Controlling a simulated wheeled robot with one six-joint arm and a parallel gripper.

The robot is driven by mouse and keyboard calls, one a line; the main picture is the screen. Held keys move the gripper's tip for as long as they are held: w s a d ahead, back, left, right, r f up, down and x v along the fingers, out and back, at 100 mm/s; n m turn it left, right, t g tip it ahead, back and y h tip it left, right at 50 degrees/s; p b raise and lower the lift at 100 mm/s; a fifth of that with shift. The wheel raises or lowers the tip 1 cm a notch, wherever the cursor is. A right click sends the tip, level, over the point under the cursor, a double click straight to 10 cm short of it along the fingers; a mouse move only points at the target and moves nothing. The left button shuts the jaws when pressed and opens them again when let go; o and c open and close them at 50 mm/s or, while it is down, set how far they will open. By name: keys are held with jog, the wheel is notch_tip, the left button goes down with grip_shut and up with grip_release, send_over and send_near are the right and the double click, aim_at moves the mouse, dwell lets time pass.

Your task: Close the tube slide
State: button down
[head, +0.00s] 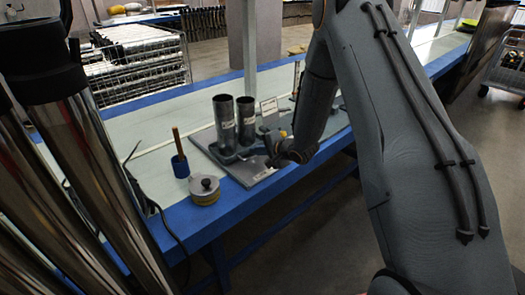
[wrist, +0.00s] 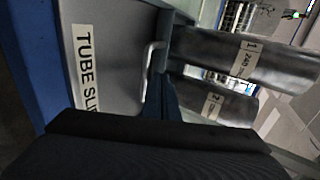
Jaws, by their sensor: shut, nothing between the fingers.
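The tube slide is a grey plate (head: 206,137) on the blue-edged bench with two upright dark metal tubes, one taller (head: 224,118) and one shorter (head: 246,122). In the wrist view the picture is turned sideways. A "TUBE SLI..." label (wrist: 86,62) shows on the plate, partly cut off. Tubes labelled 1 (wrist: 245,58) and 2 (wrist: 215,102) show behind a thin bent metal handle (wrist: 147,70). My gripper (head: 272,160) is low at the plate's front right, close to the tube holder. It is shut and empty. I cannot tell whether it touches the handle.
A small white sign (head: 269,107) stands behind. Large metal tubes (head: 105,170) fill the left foreground. The bench left of the plate is mostly clear.

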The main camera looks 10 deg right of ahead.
jog(key=shift+x, duration=1.4)
jog(key=w+a+b, duration=0.1)
jog(key=w+a, duration=0.1)
jog(key=w, duration=0.2)
jog(key=w+a+b, duration=0.1)
jog(key=w+a, duration=0.2)
jog(key=w, duration=0.1)
jog(key=w+a+b, duration=0.2)
jog(key=w, duration=0.2)
jog(key=shift+w+a, duration=0.3)
jog(key=shift+a, duration=0.1)
jog(key=shift+w+r, duration=0.1)
jog(key=shift+w, duration=0.05)
jog(key=shift+a+r, duration=0.15)
jog(key=shift+r, duration=0.05)
